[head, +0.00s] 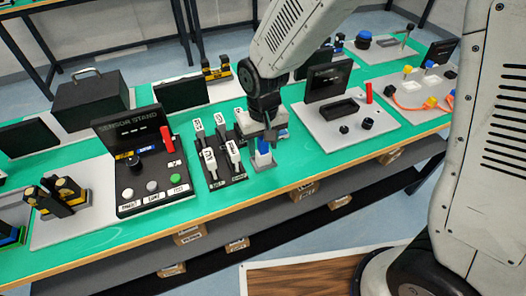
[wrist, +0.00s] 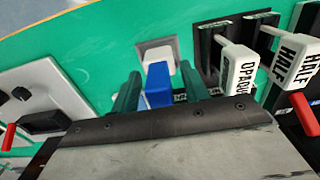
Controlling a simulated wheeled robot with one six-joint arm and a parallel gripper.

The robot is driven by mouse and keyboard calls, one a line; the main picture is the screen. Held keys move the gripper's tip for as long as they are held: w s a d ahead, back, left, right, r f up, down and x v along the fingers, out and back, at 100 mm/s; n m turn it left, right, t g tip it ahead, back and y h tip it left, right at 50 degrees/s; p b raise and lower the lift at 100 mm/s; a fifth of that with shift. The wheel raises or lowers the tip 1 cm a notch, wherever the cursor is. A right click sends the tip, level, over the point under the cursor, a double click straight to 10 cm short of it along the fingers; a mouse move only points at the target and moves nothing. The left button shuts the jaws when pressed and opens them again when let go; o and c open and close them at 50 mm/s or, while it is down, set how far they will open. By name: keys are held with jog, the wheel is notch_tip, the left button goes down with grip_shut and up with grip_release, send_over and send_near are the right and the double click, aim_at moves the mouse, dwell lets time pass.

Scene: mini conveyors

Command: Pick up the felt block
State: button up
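A small blue block (wrist: 158,86) with a white part (wrist: 155,58) beside it sits at a grey square pad (wrist: 158,47) in the wrist view. It is the likely felt block, though I cannot make out its material. In the head view the blue block (head: 263,147) shows just under my gripper (head: 267,133), near the table's front edge. In the wrist view my gripper (wrist: 160,92) is open, with one dark green finger on each side of the blue block and a narrow gap on both sides. The block's lower part is hidden.
A dark rack with several white labelled handles (head: 208,160) stands close left of my gripper; one is marked OPAQUE (wrist: 236,70). The black sensor stand (head: 130,130) is farther left. A grey panel with knobs and a red lever (head: 369,93) lies right. Green tabletop (head: 285,170) is bare in front.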

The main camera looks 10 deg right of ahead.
jog(key=c, duration=0.8)
jog(key=shift+r, duration=0.1)
